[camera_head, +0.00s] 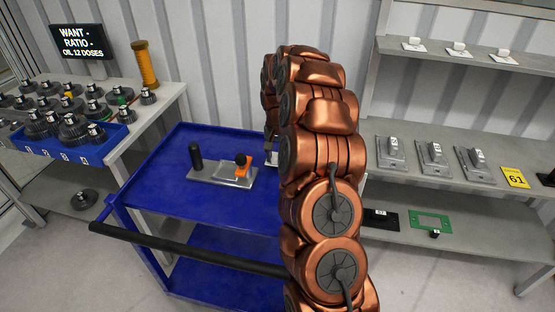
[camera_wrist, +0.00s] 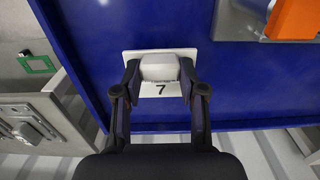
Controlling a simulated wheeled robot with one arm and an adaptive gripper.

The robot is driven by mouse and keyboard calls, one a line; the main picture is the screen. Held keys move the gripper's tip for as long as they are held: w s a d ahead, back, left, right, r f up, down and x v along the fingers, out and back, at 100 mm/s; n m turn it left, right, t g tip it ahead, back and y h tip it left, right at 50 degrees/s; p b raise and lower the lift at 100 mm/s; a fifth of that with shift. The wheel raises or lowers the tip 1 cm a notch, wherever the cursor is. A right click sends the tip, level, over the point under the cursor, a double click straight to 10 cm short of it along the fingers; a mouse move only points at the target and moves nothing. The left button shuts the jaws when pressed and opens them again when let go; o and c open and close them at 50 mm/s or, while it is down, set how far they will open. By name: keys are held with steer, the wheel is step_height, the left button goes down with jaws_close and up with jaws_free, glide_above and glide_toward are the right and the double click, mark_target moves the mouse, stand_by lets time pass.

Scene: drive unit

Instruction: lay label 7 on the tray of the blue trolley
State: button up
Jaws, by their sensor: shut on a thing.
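Label 7 is a white plate with a pale block-shaped grip (camera_wrist: 160,68) on top and a black "7" on its face. My gripper (camera_wrist: 159,74) is shut on that grip, one finger on each side. In the wrist view the label is over the blue tray of the trolley (camera_wrist: 90,30), near one edge; I cannot tell if it touches the tray. In the head view the blue trolley's tray (camera_head: 165,175) is in the middle left.
A grey fixture with a black post and an orange piece (camera_head: 222,172) stands on the tray. The tray's left part is bare. A dark handle bar (camera_head: 180,246) runs along the front. Shelves with grey holders (camera_head: 433,158) and a yellow "61" card (camera_head: 515,177) stand right.

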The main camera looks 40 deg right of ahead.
steer(key=shift+f+p, duration=0.35)
steer(key=shift+f, duration=0.85)
steer(key=shift+f, duration=0.2)
steer(key=o, duration=1.2)
steer(key=shift+r, duration=0.15)
